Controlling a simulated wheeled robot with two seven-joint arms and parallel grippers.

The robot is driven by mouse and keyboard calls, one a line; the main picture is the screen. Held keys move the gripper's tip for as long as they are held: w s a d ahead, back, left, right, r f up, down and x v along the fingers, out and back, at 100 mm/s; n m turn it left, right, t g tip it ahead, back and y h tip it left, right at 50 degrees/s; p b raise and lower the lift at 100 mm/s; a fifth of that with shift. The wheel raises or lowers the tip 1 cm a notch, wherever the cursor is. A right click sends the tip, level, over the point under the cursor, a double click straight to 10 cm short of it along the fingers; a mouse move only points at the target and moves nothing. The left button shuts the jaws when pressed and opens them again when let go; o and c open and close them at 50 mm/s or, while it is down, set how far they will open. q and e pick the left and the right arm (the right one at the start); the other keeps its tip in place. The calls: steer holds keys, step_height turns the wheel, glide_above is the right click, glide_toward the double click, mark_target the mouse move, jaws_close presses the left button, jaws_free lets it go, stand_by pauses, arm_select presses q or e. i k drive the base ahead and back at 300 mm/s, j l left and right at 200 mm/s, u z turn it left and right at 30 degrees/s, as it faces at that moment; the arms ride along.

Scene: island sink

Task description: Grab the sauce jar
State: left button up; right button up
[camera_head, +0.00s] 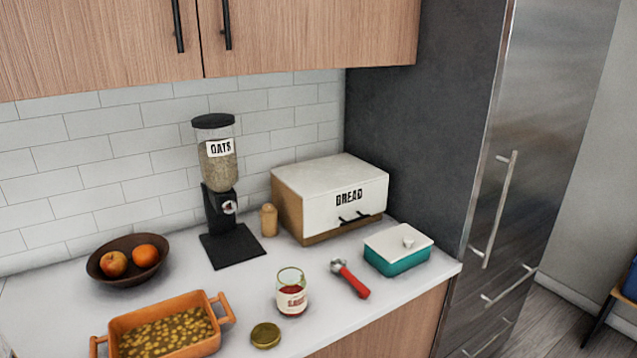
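The sauce jar (291,293) stands upright on the white counter, near its front edge. It is clear glass with red sauce low inside and a pale label, and its top is open. A gold-brown lid (266,335) lies flat on the counter just in front and to the left of the jar. Neither of my grippers shows in the head view.
An orange baking dish (215,341) of food is left of the lid. A red-handled tool (351,280) and teal butter dish (399,260) lie right of the jar. Behind stand an oats dispenser (218,190), bread box (330,200) and fruit bowl (120,279).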

mark_target(292, 292)
steer(key=i+l+u, duration=0.1)
steer(key=u, duration=0.3)
steer(key=l+u, duration=0.25)
steer(key=u, duration=0.2)
steer(key=l+u, duration=0.2)
steer(key=u, duration=0.2)
steer(key=l+u, duration=0.2)
steer(key=l, duration=0.4)
steer(key=l+u, duration=0.15)
steer(key=l, duration=0.45)
steer(key=k+l+u, duration=0.2)
steer(key=l, duration=0.35)
steer(key=k+l, duration=0.1)
steer(key=l, duration=0.55)
